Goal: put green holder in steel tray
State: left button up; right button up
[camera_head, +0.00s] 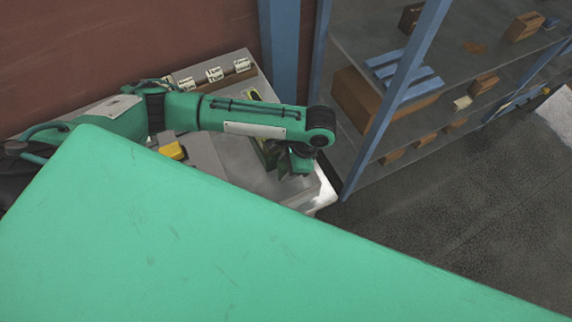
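My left arm comes in from the left across the grey bench, and my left gripper (292,168) hangs low over the bench's right end. A dark green piece (266,153) stands right beside the gripper, on its left; it may be the green holder, but the arm covers part of it. I cannot tell whether the fingers touch it, or whether they are open or shut. A grey steel surface (240,158) lies under the arm; I cannot make out a separate steel tray. My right gripper does not show.
A yellow block (173,150) sits on the bench's left part. Several white labelled boxes (214,74) stand at the back. A blue-framed shelf (405,75) with cardboard boxes stands to the right. A large green panel hides the foreground.

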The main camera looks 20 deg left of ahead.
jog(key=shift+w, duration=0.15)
pick_arm(q)
jog(key=shift+r, duration=0.1)
jog(key=shift+d+r, duration=0.1)
jog(key=shift+r, duration=0.15)
jog(key=b+v, duration=0.2)
jog(key=v, duration=0.9)
jog(key=shift+w+r, duration=0.15)
jog(key=shift+r, duration=0.1)
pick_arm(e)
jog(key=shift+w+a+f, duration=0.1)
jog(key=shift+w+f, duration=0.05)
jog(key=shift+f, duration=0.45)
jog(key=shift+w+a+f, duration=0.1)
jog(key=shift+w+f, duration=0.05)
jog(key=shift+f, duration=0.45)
pick_arm(q)
jog(key=shift+d, duration=0.1)
